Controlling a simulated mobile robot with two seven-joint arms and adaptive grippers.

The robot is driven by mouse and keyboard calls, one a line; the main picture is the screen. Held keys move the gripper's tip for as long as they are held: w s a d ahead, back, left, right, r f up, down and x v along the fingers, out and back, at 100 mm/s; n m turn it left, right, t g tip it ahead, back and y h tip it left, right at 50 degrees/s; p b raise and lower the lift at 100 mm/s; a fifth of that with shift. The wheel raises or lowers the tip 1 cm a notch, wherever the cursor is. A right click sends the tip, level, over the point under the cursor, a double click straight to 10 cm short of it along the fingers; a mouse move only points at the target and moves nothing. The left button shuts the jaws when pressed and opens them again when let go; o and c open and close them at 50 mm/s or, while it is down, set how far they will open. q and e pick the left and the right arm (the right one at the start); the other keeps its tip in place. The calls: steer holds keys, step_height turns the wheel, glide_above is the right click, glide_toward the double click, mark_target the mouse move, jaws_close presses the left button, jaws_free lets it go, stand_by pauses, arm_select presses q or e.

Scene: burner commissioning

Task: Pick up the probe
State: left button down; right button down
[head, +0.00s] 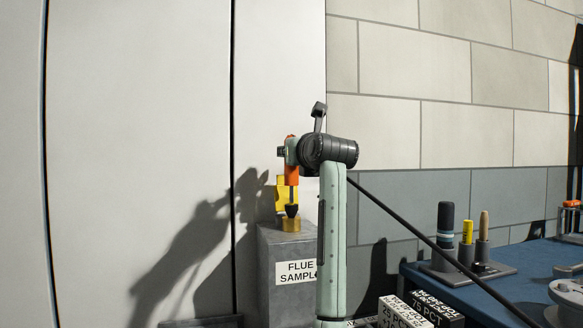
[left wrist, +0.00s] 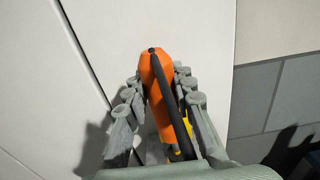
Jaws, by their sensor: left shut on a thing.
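The probe (head: 291,173) has an orange grip. In the head view it stands upright above a brass fitting (head: 291,225) on a grey pedestal (head: 285,248) labelled "FLUE SAMPLE". A black cone on its lower end meets the fitting; I cannot tell how deep it sits. A yellow piece (head: 281,193) is beside the probe's lower part. My left gripper (head: 290,153) is shut on the probe. In the left wrist view, the fingers of my left gripper (left wrist: 157,82) flank the orange grip of the probe (left wrist: 152,73). My right gripper is not in view.
A black hose (head: 413,230) slants from behind my left arm to the lower right. A blue table (head: 520,272) at the right carries a grey holder (head: 446,270) with upright tools. A block marked "75 PCT" (head: 402,312) is in front. A pale wall panel stands behind the pedestal.

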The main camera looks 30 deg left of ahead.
arm_select(q)
steer(key=shift+r, duration=0.1)
